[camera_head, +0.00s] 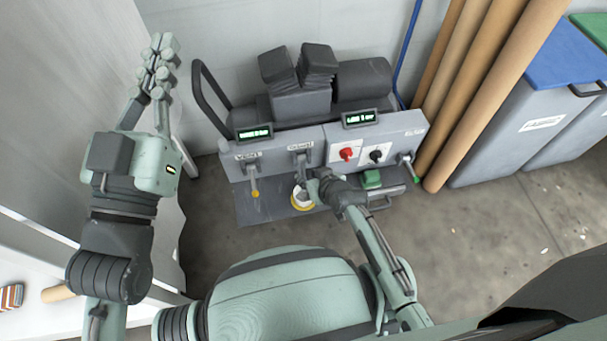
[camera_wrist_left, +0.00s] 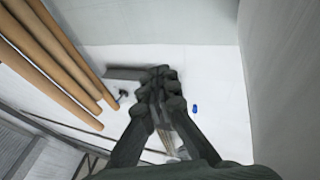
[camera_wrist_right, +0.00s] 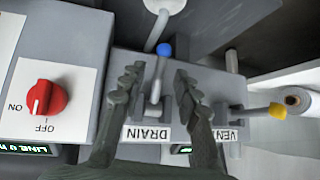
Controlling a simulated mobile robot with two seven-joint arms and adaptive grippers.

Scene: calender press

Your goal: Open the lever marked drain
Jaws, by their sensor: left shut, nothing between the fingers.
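The drain lever (camera_wrist_right: 155,91) has a blue tip (camera_wrist_right: 165,49) and sits above the DRAIN label (camera_wrist_right: 146,134) in the right wrist view. My right gripper (camera_wrist_right: 158,78) is open, with one finger on each side of the lever; I cannot tell whether either touches it. In the head view the DRAIN label (camera_head: 300,146) is on the panel, and my right gripper (camera_head: 312,184) is in front of it, hiding most of the lever. My left gripper (camera_head: 163,62) is shut and empty, raised at the left, away from the panel; it also shows in the left wrist view (camera_wrist_left: 160,78).
Left of the drain is the VENT lever (camera_head: 254,180) with a yellow tip. To its right are a red knob (camera_head: 346,153), a black knob (camera_head: 376,155) and another lever (camera_head: 406,165). A ringed cup (camera_head: 301,202) is below. Brown tubes (camera_head: 470,95) and bins (camera_head: 540,120) stand right.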

